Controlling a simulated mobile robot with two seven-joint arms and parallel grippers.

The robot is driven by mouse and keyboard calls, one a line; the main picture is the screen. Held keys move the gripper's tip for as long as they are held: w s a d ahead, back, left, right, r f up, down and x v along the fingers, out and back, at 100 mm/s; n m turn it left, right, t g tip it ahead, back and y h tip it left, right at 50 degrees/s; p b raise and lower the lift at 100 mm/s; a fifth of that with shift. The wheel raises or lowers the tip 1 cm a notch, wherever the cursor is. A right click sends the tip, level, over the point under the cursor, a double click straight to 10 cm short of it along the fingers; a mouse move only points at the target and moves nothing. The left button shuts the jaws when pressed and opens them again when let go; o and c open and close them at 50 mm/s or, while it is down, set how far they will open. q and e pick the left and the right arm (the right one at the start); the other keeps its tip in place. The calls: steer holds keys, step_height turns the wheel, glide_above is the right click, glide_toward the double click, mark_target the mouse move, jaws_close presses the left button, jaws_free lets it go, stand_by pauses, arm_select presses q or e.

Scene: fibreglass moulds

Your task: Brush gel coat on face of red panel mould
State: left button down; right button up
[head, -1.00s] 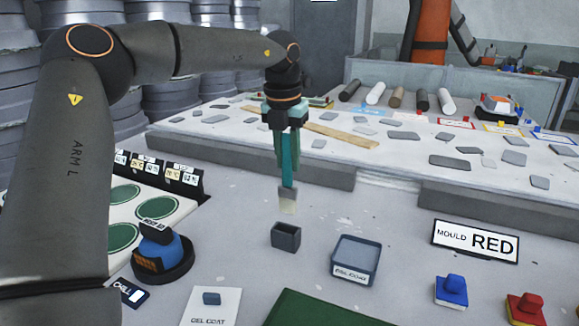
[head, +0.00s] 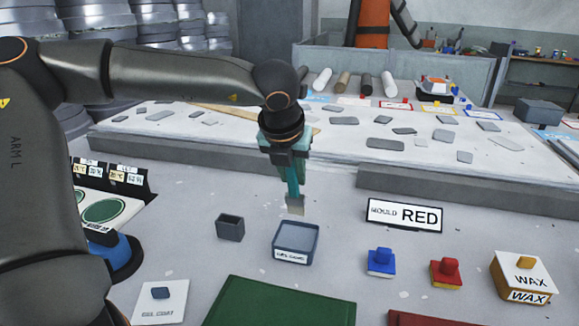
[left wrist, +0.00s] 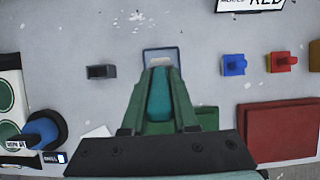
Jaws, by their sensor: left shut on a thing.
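My left gripper (head: 290,164) is shut on a teal-handled brush (head: 294,186), held upright with its pale bristle end (head: 295,205) down. In the head view the bristles are just above the far edge of the gel coat tray (head: 296,255). The left wrist view shows the brush (left wrist: 160,95) over the tray (left wrist: 150,52). A red panel (left wrist: 278,130) lies at the right there; only a red edge (head: 430,319) shows at the bottom of the head view. The MOULD RED sign (head: 404,215) stands behind. My right gripper is not in view.
A small dark open box (head: 230,227) is left of the tray. A green panel (head: 280,303) lies in front. A blue block (head: 381,262), a red block (head: 446,271) and a wax box (head: 523,278) stand at the right. A gel coat card (head: 160,302) lies front left.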

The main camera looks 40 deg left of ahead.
mark_target(293, 203)
arm_select(q)
steer(key=shift+f+b, duration=0.6)
steer(key=shift+f, duration=0.4)
step_height(293, 203, down, 3)
steer(key=shift+r+b, duration=0.15)
steer(key=shift+b, duration=0.5)
steer(key=shift+f, duration=0.65)
steer(key=shift+b, duration=0.3)
steer(key=shift+f+b, duration=0.5)
steer(key=shift+b, duration=0.15)
steer(key=shift+s+d+f+b, duration=0.1)
steer(key=shift+s+f+b, duration=0.1)
steer(key=shift+b, duration=0.4)
stand_by(1.4)
steer(key=shift+w+r+p, duration=0.2)
steer(key=shift+r+p, duration=1.4)
steer(key=shift+r, duration=2.1)
